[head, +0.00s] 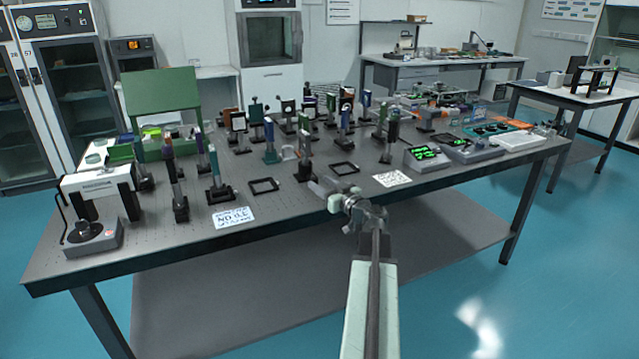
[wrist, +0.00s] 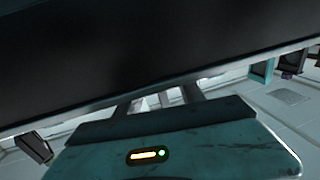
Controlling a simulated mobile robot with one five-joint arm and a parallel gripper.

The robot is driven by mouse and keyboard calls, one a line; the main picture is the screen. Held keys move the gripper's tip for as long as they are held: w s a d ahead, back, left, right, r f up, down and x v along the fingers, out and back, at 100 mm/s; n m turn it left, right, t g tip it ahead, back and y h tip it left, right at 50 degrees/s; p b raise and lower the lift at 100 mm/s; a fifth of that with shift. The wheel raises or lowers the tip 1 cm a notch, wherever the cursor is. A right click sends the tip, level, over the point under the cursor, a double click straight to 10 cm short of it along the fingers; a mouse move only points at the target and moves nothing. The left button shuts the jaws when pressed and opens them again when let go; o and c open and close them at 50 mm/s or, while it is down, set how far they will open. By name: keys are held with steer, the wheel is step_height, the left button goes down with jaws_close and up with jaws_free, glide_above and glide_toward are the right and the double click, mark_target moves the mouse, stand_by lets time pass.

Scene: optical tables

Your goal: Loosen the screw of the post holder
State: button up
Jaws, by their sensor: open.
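My gripper (head: 322,189) reaches over the front edge of the optical table, low above its top. In the head view its tips are just in front of a dark post holder (head: 305,168) with an upright post. I cannot tell whether they touch it. The holder's screw is too small to make out. In the wrist view my gripper (wrist: 165,99) is open, with two short fingers pointing away from its teal body. A large dark surface fills the upper part of that view and hides what lies beyond the fingertips.
The optical table (head: 270,215) carries many other posts with mounts close behind and left. Black square frames (head: 265,186) and (head: 345,168) lie flat nearby. A white printed card (head: 392,178) lies right of my gripper.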

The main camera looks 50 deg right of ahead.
steer(key=shift+w+d, duration=0.2)
steer(key=shift+w, duration=0.95)
jaws_close()
steer(key=shift+s+d, duration=0.1)
steer(key=shift+a+m+h, duration=0.2)
steer(key=shift+m+h, duration=0.1)
steer(key=shift+h, duration=0.2)
steer(key=shift+a+h, duration=0.15)
steer(key=shift+h, duration=0.15)
steer(key=m+h, duration=0.1)
steer(key=m+g+h, duration=0.1)
steer(key=shift+a+h, duration=0.25)
steer(key=shift+h, duration=0.15)
steer(key=shift+w+a+m+g+h, duration=0.1)
steer(key=shift+w+m+g+h, duration=0.05)
steer(key=shift+m+g+h, duration=0.65)
steer(key=shift+w+m+g+h, duration=0.15)
steer(key=shift+m+g+h, duration=0.45)
steer(key=shift+h, duration=0.4)
steer(key=shift+m+h, duration=0.3)
steer(key=shift+m, duration=0.1)
